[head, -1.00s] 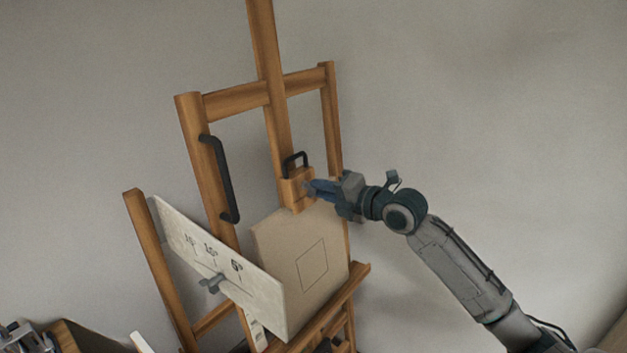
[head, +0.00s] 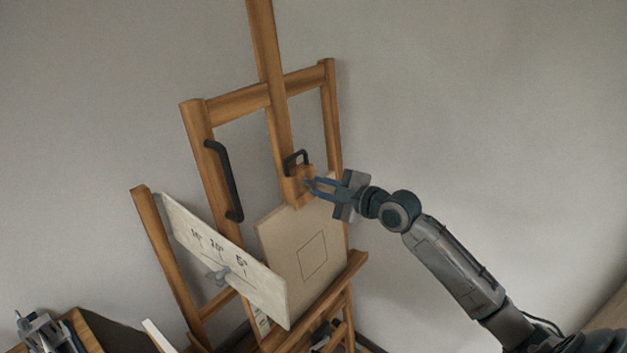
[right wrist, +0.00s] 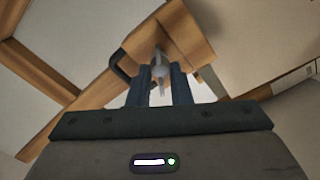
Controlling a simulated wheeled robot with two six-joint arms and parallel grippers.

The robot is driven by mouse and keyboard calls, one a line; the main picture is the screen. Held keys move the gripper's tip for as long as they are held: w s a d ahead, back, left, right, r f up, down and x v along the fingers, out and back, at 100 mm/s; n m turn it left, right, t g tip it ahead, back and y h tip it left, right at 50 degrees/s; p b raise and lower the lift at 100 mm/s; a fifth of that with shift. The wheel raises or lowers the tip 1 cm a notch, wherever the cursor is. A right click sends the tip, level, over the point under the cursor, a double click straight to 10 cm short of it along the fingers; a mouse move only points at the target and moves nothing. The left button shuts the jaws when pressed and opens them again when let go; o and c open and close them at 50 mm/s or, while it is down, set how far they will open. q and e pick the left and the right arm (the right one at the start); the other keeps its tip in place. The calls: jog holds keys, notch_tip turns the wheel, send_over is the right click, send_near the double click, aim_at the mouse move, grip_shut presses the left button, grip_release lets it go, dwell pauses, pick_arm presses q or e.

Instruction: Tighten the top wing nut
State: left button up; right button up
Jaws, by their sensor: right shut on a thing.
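The top wing nut (right wrist: 159,65) is small and grey. It sits on the side of the wooden block (head: 297,186) of the easel's upper clamp. In the right wrist view it stands between my two fingers. My right gripper (head: 309,187) reaches the block from the right and is shut on the wing nut, with blue fingers on either side. In the head view the fingertips mostly hide the nut. A black handle (head: 295,157) rises above the block. My left gripper is not seen.
A pale canvas (head: 309,233) with a square outline stands below the block. A slanted white scale board (head: 190,229) with a grey wing knob (head: 219,274) is at left. A long black handle (head: 229,185) is on the easel's left post. Wall space at right is clear.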

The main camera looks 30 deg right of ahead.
jog(key=o, duration=0.6)
jog(key=shift+c, duration=0.2)
jog(key=shift+s+d, duration=0.1)
jog(key=p+v, duration=0.3)
jog(key=v, duration=0.2)
jog(key=shift+s+d, duration=0.1)
jog(key=shift+s, duration=0.35)
